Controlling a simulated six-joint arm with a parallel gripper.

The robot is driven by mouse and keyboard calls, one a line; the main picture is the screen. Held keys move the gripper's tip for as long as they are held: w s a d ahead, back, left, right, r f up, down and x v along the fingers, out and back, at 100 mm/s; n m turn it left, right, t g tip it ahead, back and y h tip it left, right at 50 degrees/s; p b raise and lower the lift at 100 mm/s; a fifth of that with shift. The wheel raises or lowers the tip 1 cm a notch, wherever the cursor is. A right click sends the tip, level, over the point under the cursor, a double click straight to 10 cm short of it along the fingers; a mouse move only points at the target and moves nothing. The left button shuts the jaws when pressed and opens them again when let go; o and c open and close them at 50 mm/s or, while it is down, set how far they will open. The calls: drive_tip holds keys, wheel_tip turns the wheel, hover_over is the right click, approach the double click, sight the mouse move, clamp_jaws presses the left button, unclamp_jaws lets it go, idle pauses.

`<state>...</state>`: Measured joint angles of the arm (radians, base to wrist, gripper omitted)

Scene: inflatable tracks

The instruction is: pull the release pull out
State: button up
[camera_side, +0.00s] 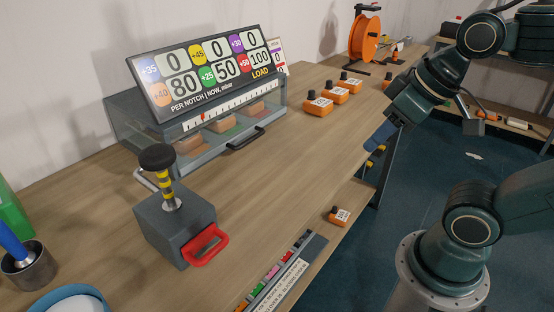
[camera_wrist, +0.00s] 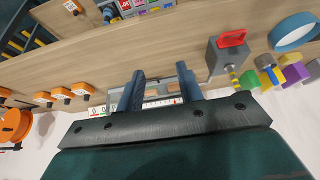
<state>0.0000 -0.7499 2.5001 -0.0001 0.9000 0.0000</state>
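A red loop-shaped pull (camera_side: 207,245) sits at the front of a grey box (camera_side: 176,222) on the bench. In the wrist view the red pull (camera_wrist: 232,38) shows at the upper right, on the grey box (camera_wrist: 219,58). A black-knobbed plunger (camera_side: 165,175) with yellow bands stands on top of the box. My gripper (camera_side: 380,136) is in the air at the right, well apart from the pull. In the wrist view its two blue fingers (camera_wrist: 160,88) are spread with nothing held between them.
A scoreboard (camera_side: 208,75) stands on a clear-fronted case (camera_side: 240,125) with a black handle. Several orange weights (camera_side: 334,95) and an orange reel (camera_side: 365,38) are farther back. A metal cup (camera_side: 27,270) and blue ring (camera_side: 70,300) are at left. A lower shelf (camera_side: 350,198) lies in front.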

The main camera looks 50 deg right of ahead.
drive_tip(key=w+a+f+n+g+y, duration=0.1)
drive_tip(key=w+a+f+n+y, duration=0.1)
drive_tip(key=w+a+n, duration=0.65)
drive_tip(key=n+g+y, duration=0.3)
drive_tip(key=n, duration=0.7)
approach(215, 248)
drive_tip(key=s+a+v, duration=0.1)
drive_tip(key=v, duration=0.5)
drive_tip(key=shift+w+d, duration=0.1)
drive_tip(key=shift+w, duration=0.15)
drive_tip(key=shift+f, duration=0.15)
drive_tip(key=shift+t, duration=0.3)
drive_tip(key=shift+d+x, duration=0.2)
drive_tip(key=shift+x, duration=6.55)
drive_tip(key=shift+s+f, duration=0.1)
drive_tip(key=shift+f, duration=0.05)
clamp_jaws()
